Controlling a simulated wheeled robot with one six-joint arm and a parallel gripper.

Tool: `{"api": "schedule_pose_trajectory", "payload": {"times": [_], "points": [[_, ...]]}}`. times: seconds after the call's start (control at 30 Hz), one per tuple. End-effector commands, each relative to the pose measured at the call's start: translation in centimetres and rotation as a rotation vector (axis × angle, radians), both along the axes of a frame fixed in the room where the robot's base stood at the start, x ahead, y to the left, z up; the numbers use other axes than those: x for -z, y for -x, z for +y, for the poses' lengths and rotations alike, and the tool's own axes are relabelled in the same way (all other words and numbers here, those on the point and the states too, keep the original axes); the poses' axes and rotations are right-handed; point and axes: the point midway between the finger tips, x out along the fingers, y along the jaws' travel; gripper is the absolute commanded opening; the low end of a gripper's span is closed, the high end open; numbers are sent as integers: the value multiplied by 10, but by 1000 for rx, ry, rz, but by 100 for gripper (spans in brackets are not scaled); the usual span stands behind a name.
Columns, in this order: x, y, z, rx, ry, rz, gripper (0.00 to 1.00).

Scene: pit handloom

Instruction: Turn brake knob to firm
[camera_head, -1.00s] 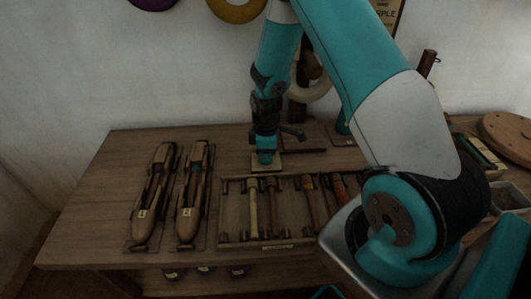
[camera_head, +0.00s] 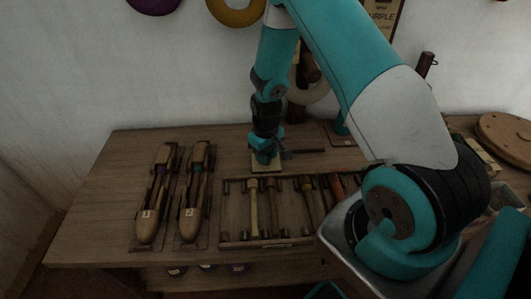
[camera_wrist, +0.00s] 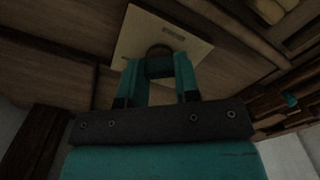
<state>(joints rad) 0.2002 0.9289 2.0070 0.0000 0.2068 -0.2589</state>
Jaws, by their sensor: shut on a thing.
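A pale square plate (camera_head: 270,168) lies on the table behind the wooden tray. In the wrist view the plate (camera_wrist: 138,38) carries dark printed marks, too small to read. A dark round knob (camera_wrist: 160,50) stands at its middle. My gripper (camera_head: 264,158) points down over the plate. In the wrist view my teal fingers (camera_wrist: 160,66) are shut on the knob, which they partly hide. I cannot tell the knob's setting.
Two numbered wooden shuttles (camera_head: 149,207) lie at the left. A wooden tray (camera_head: 262,243) with several wooden tools is in front of the plate. A round wooden disc (camera_head: 508,137) is at the far right. The table's left front is clear.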

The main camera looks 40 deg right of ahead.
Motion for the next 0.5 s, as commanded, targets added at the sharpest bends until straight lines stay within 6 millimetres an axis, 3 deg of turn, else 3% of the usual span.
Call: {"api": "schedule_pose_trajectory", "payload": {"times": [0.5], "points": [[-1, -2, -1, 145, 2, -7, 6]]}}
